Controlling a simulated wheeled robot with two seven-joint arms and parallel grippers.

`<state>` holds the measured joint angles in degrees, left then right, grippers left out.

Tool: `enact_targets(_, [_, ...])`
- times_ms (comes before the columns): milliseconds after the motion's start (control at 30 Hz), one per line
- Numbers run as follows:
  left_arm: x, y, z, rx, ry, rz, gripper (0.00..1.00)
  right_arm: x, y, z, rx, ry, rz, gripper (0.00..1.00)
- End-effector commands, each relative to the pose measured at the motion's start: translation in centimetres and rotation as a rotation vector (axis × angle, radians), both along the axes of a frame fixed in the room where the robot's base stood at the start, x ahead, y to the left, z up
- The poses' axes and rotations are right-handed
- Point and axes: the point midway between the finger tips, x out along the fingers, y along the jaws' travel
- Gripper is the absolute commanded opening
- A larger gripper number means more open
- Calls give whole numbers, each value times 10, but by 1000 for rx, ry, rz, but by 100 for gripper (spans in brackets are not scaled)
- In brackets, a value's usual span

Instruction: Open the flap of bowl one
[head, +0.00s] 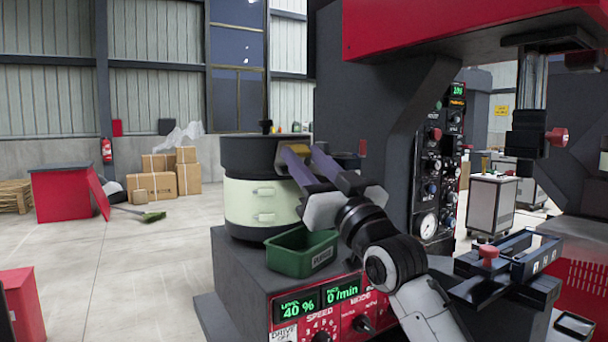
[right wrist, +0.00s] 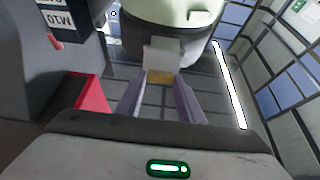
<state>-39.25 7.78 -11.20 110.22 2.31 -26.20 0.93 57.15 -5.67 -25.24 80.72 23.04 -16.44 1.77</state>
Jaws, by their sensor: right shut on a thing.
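A dark round bowl (head: 246,155) sits on a pale green drum base (head: 258,202) left of centre in the head view; the base also shows at the top of the right wrist view (right wrist: 170,12). A small brass-coloured flap (right wrist: 160,77) is at the bowl's right side. My right gripper (head: 300,150) reaches up to it from the lower right. Its two purple fingers are on either side of the flap, shut on it, and partly hide it in the head view. I cannot clearly tell how far the flap is open. My left gripper is not in view.
A green bin (head: 300,254) stands below the flap on the dark machine bed. A red control panel (head: 330,309) is in front. A dark machine column (head: 382,110) rises right of the bowl under a red overhead housing (head: 450,25). Open floor lies to the left.

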Motion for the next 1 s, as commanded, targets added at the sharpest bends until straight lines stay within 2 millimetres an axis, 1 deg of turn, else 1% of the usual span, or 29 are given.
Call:
enact_targets(33, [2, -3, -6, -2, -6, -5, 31, 0, 0, -8, 16, -21, 0, 12])
enact_targets(267, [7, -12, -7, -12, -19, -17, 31, -2, -1, -9, 70, -95, 1, 12])
enact_targets(833, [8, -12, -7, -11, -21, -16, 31, -3, -1, -7, 89, -123, 1, 12])
enact_targets(867, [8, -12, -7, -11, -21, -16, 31, -3, -1, -7, 89, -123, 1, 39])
enact_targets(933, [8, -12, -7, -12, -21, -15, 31, -3, -1, -7, 89, -123, 1, 51])
enact_targets(967, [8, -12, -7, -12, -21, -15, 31, -3, -1, -7, 89, -123, 1, 53])
enact_targets(1000, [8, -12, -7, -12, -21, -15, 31, -3, -2, -7, 89, -123, 1, 53])
